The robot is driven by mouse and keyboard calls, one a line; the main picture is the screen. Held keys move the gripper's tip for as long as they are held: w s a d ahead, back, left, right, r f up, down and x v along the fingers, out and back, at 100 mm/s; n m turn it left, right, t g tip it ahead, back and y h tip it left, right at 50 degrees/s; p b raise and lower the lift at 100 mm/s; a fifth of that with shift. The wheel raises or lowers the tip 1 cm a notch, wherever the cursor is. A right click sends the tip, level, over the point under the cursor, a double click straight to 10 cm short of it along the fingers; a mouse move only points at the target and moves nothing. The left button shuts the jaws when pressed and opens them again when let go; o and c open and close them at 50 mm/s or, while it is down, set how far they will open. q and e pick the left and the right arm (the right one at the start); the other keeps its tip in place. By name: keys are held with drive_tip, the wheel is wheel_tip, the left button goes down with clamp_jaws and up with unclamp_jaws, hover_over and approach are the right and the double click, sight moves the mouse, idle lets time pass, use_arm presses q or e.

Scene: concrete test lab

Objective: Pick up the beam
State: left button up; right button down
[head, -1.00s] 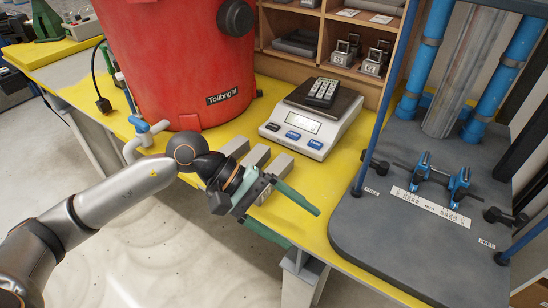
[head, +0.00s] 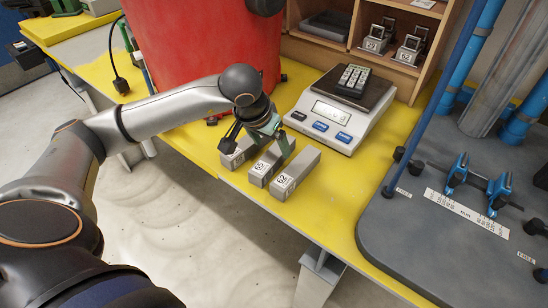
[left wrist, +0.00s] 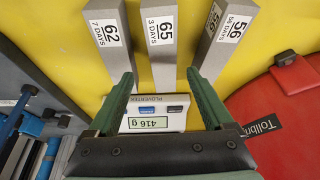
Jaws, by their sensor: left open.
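Three grey beams lie side by side near the front edge of the yellow bench. The left beam (head: 236,158) is labelled 56 in the left wrist view (left wrist: 228,30). The middle beam (head: 261,171) is labelled 65, also in the left wrist view (left wrist: 161,42). The right beam (head: 299,172) is labelled 62 there (left wrist: 112,40). My left gripper (head: 258,147) is open above the beams and partly hides the left and middle ones. In the left wrist view its green fingers (left wrist: 161,76) stand either side of the middle beam's line. Contact cannot be told. My right gripper is not in view.
A red drum (head: 200,50) is behind my left arm. A grey machine base (head: 450,225) with blue clamps stands at right. The bench front edge is close.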

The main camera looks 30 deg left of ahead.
sight(274, 153)
use_arm(q)
drive_tip(key=shift+a+p+x, duration=0.15)
drive_tip(key=shift+p+x, duration=0.05)
drive_tip(key=shift+x, duration=1.35)
drive_tip(key=shift+a+p+x, duration=0.15)
drive_tip(key=shift+x, duration=1.4)
drive_tip(key=shift+s, duration=0.1)
drive_tip(key=shift+c, duration=0.3)
clamp_jaws()
drive_tip(key=shift+r, duration=0.1)
